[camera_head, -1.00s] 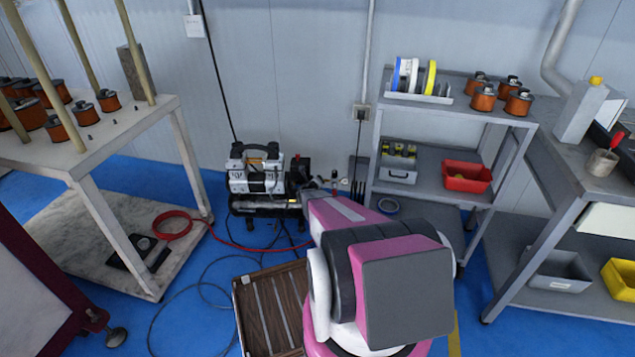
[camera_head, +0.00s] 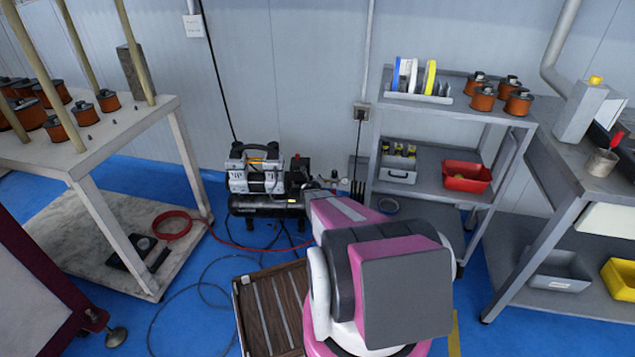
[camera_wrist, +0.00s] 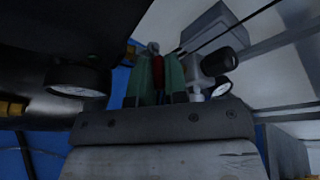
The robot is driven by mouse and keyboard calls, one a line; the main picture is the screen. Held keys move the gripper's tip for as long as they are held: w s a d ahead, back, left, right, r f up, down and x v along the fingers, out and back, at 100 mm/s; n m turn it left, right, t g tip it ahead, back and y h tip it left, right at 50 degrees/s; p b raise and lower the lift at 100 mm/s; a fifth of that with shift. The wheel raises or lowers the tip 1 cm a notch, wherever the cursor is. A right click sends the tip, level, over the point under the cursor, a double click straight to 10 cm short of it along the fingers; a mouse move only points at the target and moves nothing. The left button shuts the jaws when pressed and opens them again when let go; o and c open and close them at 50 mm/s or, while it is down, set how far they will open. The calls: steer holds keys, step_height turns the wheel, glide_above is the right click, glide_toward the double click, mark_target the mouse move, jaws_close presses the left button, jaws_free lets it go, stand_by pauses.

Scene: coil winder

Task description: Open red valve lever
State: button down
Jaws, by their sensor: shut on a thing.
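The red valve lever (camera_wrist: 158,72) shows in the wrist view as a narrow red strip between the green fingers of my gripper (camera_wrist: 157,80). The fingers are shut on it, one on each side, and cover most of it. The fitting around the lever is dark and partly hidden. In the head view the air compressor (camera_head: 256,176) stands on the floor against the wall. My pink and grey arm reaches toward its right end and hides the gripper and lever there. How far the lever is turned cannot be told.
A grey shelf (camera_head: 420,184) stands right of the compressor. A red hose (camera_head: 240,246) and a wooden crate (camera_head: 268,312) lie on the floor.

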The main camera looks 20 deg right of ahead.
steer(key=shift+s+d+n+t+y, duration=0.1)
steer(key=shift+d+n+t+y, duration=0.15)
steer(key=shift+n+y, duration=0.35)
steer(key=shift+d+n+t+y, duration=0.1)
steer(key=shift+n+t+y, duration=0.3)
steer(key=shift+y, duration=0.2)
steer(key=shift+s+d+n+t+y, duration=0.1)
steer(key=shift+d+n+t+y, duration=0.15)
steer(key=shift+n+y, duration=0.35)
steer(key=shift+d+n+y, duration=0.2)
steer(key=shift+n+y, duration=0.8)
steer(key=shift+y, duration=0.2)
steer(key=c, duration=1.4)
jaws_free()
steer(key=v, duration=1)
steer(key=shift+s+f, duration=0.1)
steer(key=shift+s, duration=0.3)
